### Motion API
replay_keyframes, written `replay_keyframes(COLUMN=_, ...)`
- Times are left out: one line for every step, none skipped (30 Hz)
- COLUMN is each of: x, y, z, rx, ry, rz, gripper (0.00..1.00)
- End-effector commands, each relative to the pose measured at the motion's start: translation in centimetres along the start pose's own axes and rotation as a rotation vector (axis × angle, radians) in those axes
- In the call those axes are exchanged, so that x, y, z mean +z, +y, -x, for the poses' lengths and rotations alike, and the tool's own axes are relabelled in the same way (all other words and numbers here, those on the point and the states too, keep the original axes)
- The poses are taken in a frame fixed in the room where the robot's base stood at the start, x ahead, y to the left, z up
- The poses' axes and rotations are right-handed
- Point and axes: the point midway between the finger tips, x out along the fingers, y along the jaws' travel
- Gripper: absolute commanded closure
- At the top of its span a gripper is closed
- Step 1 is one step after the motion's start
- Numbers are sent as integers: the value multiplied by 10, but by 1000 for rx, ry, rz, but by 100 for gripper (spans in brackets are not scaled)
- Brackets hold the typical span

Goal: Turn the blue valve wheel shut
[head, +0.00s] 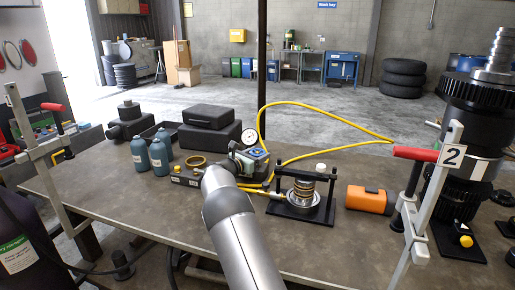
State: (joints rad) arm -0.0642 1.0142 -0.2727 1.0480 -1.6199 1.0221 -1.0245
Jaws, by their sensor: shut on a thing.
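My arm reaches from the bottom edge to the middle of the table, and my gripper (252,160) is at its far end, beside the pressure gauge. The blue valve wheel (258,153) shows only as a small blue patch at the gripper. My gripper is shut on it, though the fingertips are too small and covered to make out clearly. The dark valve block (186,178) with yellow fittings lies just left of my arm. The round white gauge (249,136) stands above and behind the gripper. How far the wheel is turned cannot be seen.
A yellow hose (330,122) loops behind the gripper and rightward. A black press frame (304,208) with a spring stack stands right, then an orange case (370,199). Blue-grey bottles (159,158) stand left. A clamp with a red handle (415,153) rises at right. The front table is mostly clear.

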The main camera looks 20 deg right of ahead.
Motion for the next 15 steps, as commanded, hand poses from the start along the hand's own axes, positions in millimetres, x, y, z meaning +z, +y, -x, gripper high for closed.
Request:
replay_keyframes(x=3, y=1, z=0, rx=-14, ry=-2, rz=-1, gripper=65)
replay_keyframes(x=2, y=1, z=0, rx=-22, ry=-2, rz=0, gripper=65)
replay_keyframes(x=2, y=1, z=0, rx=-33, ry=-2, rz=0, gripper=65)
replay_keyframes(x=2, y=1, z=0, rx=-38, ry=-2, rz=0, gripper=65)
replay_keyframes(x=2, y=1, z=0, rx=-43, ry=-2, rz=-1, gripper=65)
replay_keyframes(x=2, y=1, z=0, rx=-48, ry=-2, rz=-1, gripper=65)
replay_keyframes(x=2, y=1, z=0, rx=-51, ry=-1, rz=-2, gripper=65)
replay_keyframes(x=1, y=1, z=0, rx=-54, ry=-1, rz=-2, gripper=65)
replay_keyframes(x=1, y=1, z=0, rx=-56, ry=-2, rz=-2, gripper=65)
replay_keyframes(x=1, y=1, z=0, rx=-57, ry=-2, rz=-2, gripper=65)
replay_keyframes(x=1, y=1, z=0, rx=-58, ry=-2, rz=-2, gripper=65)
replay_keyframes(x=1, y=1, z=0, rx=-58, ry=-2, rz=-2, gripper=65)
replay_keyframes(x=1, y=1, z=0, rx=-58, ry=-2, rz=-2, gripper=65)
replay_keyframes(x=1, y=1, z=0, rx=-58, ry=-2, rz=-2, gripper=65)
replay_keyframes(x=1, y=1, z=0, rx=-58, ry=-2, rz=-2, gripper=65)
